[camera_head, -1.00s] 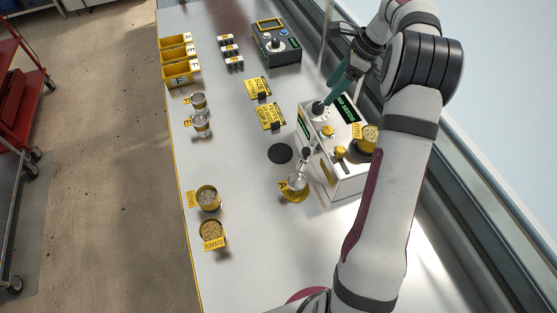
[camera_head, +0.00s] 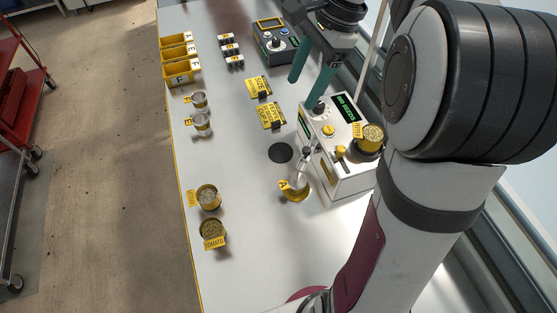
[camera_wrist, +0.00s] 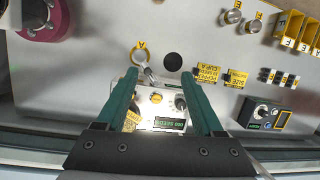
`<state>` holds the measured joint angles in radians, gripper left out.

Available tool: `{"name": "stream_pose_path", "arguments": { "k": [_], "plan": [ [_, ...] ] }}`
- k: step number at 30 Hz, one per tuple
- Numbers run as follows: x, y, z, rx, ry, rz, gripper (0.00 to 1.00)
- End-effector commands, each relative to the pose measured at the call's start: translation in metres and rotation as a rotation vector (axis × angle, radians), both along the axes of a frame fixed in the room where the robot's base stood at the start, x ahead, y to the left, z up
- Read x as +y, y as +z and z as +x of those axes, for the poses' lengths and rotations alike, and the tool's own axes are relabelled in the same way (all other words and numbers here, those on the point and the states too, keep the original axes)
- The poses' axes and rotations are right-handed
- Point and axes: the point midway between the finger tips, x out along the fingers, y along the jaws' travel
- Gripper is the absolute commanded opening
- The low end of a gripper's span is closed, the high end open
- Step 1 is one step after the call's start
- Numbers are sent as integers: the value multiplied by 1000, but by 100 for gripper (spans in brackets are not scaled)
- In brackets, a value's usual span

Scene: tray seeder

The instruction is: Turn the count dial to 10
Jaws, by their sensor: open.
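The white seeder machine (camera_head: 347,176) stands right of the middle of the bench. A dark round dial (camera_head: 319,107) sits on its top, beside a small green-lettered display (camera_head: 345,108); any dial setting is too small to read. My gripper (camera_head: 306,88) is open and empty, its two teal fingers spread apart. One fingertip is close to the dial in the head view; I cannot tell whether they touch. In the wrist view, the dial (camera_wrist: 180,103) appears between the fingers, close to the right finger, and the display (camera_wrist: 170,123) is below it.
A yellow-labelled cup (camera_head: 371,138) sits on the machine, with a yellow knob (camera_head: 328,131) nearby. A blue-grey device (camera_head: 276,42) with its own knob stands behind. Yellow sign plates (camera_head: 270,115) lie left of the machine. Cups and bins line the left edge.

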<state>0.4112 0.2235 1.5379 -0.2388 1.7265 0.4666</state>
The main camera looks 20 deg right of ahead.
Motion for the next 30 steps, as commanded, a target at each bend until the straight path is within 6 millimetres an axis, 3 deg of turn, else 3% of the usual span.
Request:
{"name": "stream_pose_path", "arguments": {
  "k": [9,16,21,30],
  "plan": [
    [59,-9,-66,-40,300,-53,69],
    [85,-23,-111,-64,481,-80,69],
    [93,-29,-126,-72,543,-88,69],
    [93,-30,-128,-72,551,-89,69]
  ]
}}
